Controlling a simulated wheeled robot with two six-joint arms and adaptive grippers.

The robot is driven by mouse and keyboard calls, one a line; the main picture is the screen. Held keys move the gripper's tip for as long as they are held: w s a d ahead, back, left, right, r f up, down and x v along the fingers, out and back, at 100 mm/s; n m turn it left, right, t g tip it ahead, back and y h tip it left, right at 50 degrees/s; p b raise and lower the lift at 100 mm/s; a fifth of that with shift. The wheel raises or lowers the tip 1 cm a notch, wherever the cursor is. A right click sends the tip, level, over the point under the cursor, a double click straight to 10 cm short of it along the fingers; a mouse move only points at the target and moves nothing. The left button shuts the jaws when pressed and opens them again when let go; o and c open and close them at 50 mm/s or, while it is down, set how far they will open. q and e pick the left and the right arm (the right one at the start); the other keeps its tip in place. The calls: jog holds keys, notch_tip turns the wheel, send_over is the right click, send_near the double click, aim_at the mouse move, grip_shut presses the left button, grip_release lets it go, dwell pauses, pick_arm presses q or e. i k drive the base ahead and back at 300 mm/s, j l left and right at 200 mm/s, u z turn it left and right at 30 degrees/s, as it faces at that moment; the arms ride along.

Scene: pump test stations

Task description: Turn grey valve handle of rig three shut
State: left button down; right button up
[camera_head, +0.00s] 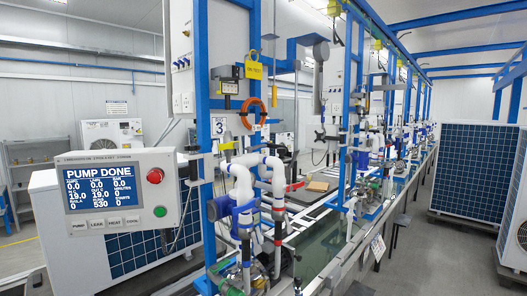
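Rig three is the near station, marked by a white sign with a 3 (218,126) on its blue frame (203,90). White pipes (243,190) with blue joints run down its front to a pump (232,275) at the bottom. An orange-red handle (296,186) sticks out to the right of the pipes. I cannot make out the grey valve handle for certain among the small fittings, nor its position. Neither of my grippers can be made out in the head view.
A control box (120,190) reading PUMP DONE stands out at the left, with a red button (155,176). A yellow tag (253,70) and an orange ring (253,113) hang above the pipes. More rigs line the bench to the right.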

aim_at(249, 149)
jog(key=i+l+u, duration=0.1)
jog(key=u, duration=0.35)
jog(key=l+u, duration=0.1)
jog(key=u, duration=0.35)
jog(key=l+u, duration=0.15)
jog(key=u, duration=0.25)
jog(key=l+u, duration=0.4)
jog(key=l, duration=0.7)
jog(key=l+u, duration=0.4)
jog(key=l, duration=0.75)
